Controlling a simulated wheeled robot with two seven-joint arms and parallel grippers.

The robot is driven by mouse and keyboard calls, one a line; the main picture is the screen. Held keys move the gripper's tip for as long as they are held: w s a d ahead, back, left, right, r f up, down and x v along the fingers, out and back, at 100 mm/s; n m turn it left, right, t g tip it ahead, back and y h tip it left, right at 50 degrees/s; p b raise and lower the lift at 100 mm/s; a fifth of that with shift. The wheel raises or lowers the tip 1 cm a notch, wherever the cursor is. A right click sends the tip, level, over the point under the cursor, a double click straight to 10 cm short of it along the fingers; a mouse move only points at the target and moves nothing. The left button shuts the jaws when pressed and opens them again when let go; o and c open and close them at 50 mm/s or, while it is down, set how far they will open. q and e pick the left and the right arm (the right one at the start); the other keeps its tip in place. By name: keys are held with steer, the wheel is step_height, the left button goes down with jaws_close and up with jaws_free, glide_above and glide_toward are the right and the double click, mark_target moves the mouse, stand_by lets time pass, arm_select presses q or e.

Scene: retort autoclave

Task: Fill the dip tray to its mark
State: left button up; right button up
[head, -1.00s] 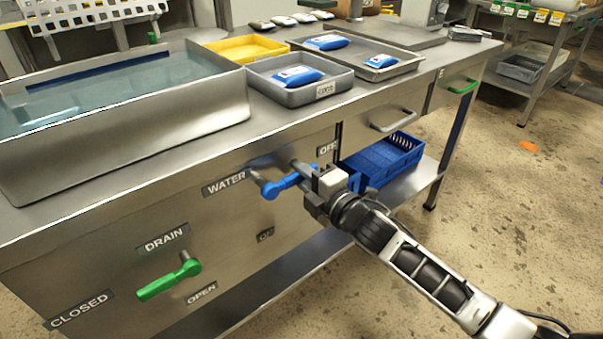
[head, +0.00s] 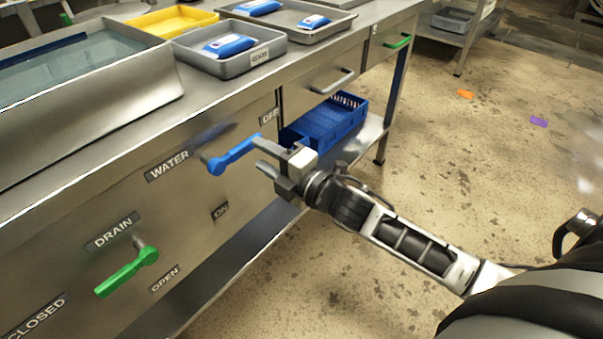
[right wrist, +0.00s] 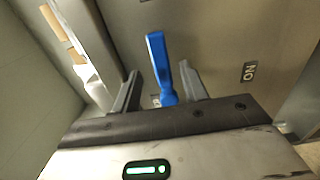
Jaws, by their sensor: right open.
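The dip tray (head: 150,88) is the steel basin at the upper left in the head view. It holds clear water (head: 75,70), with a dark blue band (head: 38,50) on its inner back wall; the far left is cut off. The blue water lever (head: 232,156) on the bench front points up and right toward the OFF label (head: 269,117). My right gripper (head: 262,158) is open at the lever's free end. In the right wrist view the blue lever (right wrist: 158,65) shows between the two spread fingers. My left gripper is out of view.
The green drain lever (head: 128,272) lies lower left, between the CLOSED and OPEN labels. An ON label (head: 221,210) sits below the water lever. A blue crate (head: 335,122) stands on the lower shelf behind my gripper. Grey trays with blue packs and a yellow tray (head: 170,20) line the benchtop.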

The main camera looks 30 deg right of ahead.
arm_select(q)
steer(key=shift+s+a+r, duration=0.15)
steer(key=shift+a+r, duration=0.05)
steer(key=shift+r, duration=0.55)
arm_select(e)
steer(key=v, duration=1)
steer(key=shift+s, duration=0.15)
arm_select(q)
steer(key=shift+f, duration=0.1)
arm_select(e)
steer(key=shift+r, duration=0.1)
